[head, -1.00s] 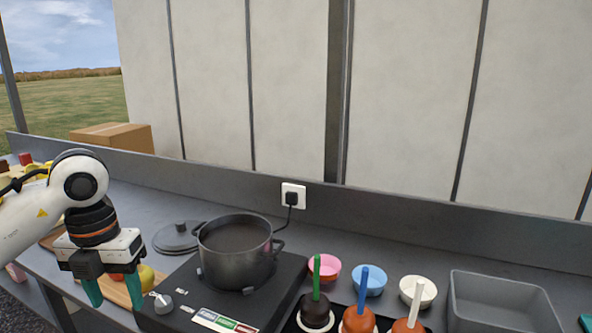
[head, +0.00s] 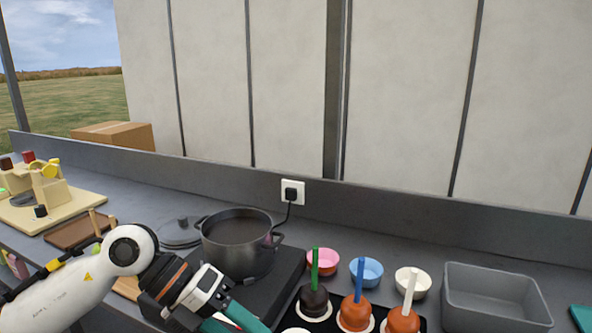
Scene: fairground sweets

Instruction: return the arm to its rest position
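My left arm comes in from the lower left. Its gripper (head: 233,320), with teal fingers, hangs low over the front of the black hob (head: 285,268). A gap shows between the fingers, so it is open. I see nothing held, but the fingertips run to the lower picture edge. The gripper is left of the coated apples. My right gripper is not in view.
A dark pot (head: 236,242) stands on the hob, its lid (head: 180,232) to the left. Coated apples (head: 354,313) with coloured sticks stand on a dark tray. Behind are pink (head: 322,262), blue (head: 366,272) and white (head: 412,282) bowls. A grey bin (head: 495,299) stands right.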

